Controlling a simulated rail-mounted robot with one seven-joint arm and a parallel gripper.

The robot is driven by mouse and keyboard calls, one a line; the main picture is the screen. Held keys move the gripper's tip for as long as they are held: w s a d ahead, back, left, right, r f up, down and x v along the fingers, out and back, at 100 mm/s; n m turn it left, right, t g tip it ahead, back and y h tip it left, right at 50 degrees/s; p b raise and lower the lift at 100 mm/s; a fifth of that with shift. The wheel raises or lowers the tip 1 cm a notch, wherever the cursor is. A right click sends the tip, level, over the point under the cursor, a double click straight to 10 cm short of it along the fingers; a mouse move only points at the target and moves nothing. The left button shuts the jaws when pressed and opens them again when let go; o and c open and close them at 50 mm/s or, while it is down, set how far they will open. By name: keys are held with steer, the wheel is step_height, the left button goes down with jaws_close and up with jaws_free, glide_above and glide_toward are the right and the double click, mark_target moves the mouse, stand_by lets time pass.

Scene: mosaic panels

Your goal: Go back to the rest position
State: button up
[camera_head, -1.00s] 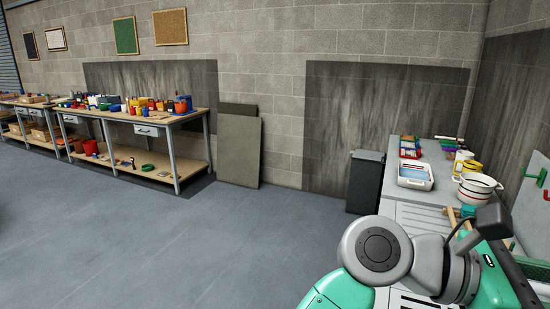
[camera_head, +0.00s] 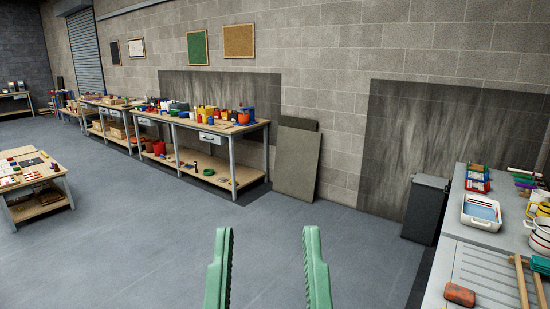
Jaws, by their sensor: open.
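My gripper (camera_head: 267,238) shows at the bottom centre of the head view. Its two green, ridged fingers point up in the picture and stand well apart. Nothing is between them; only grey floor shows through the gap. The gripper touches nothing that I can see. The rest of my arm is below the picture edge and hidden.
A grey counter (camera_head: 480,262) at right holds a white basin (camera_head: 481,213), a reddish block (camera_head: 460,294) and pots. A dark bin (camera_head: 425,209) stands beside it. Workbenches (camera_head: 237,128) line the wall. A low table (camera_head: 50,208) is at left. The middle floor is clear.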

step_height(320, 180, up, 22)
steer(key=p, duration=1.8)
steer(key=shift+f, duration=0.2)
steer(key=shift+f, duration=0.1)
